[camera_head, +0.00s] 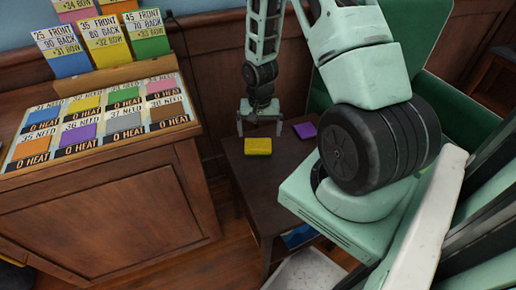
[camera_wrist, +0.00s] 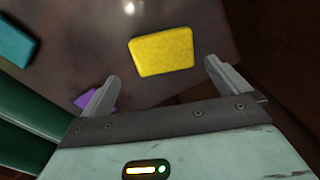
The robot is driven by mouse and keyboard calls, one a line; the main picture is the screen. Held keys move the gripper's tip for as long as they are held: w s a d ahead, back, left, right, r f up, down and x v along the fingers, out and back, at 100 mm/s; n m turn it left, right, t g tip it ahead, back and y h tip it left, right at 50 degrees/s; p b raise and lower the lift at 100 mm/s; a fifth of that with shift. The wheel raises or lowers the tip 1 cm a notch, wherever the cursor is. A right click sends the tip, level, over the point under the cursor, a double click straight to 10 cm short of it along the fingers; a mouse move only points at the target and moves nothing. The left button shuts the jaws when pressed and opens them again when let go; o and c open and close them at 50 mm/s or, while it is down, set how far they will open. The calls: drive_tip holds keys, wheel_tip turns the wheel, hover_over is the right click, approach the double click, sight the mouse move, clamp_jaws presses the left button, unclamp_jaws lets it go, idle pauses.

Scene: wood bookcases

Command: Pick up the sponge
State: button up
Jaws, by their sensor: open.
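A yellow sponge (camera_head: 258,146) lies on a small dark wooden table (camera_head: 265,190), just below my gripper (camera_head: 260,128) in the head view. In the wrist view the sponge (camera_wrist: 162,52) shows ahead of the gap between my fingertips (camera_wrist: 162,72). My gripper is open, with one finger to each side of the sponge's line and nothing between the fingers. I cannot tell the exact height of the fingers above the table.
A purple block (camera_head: 305,131) lies on the table to the right of the sponge, beside my left finger in the wrist view (camera_wrist: 90,100). A teal block (camera_wrist: 14,42) lies at the wrist view's upper left. A wooden cabinet with coloured cards (camera_head: 110,210) stands left of the table.

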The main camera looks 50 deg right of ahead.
sight(258, 143)
drive_tip(key=shift+w+a+f+b, duration=0.1)
drive_tip(key=shift+a+f+b, duration=0.1)
drive_tip(key=shift+f, duration=1.35)
drive_tip(key=shift+a+f+b, duration=0.1)
drive_tip(key=shift+f+b, duration=0.05)
drive_tip(key=shift+f, duration=1.4)
drive_tip(key=shift+c, duration=0.3)
drive_tip(key=c, duration=0.9)
drive_tip(key=shift+o, duration=0.2)
drive_tip(key=shift+r, duration=0.1)
wheel_tip(258, 143, up, 10)
drive_tip(key=p, duration=0.1)
drive_tip(key=o, duration=0.4)
drive_tip(key=shift+p, duration=0.35)
drive_tip(key=shift+c, duration=1.2)
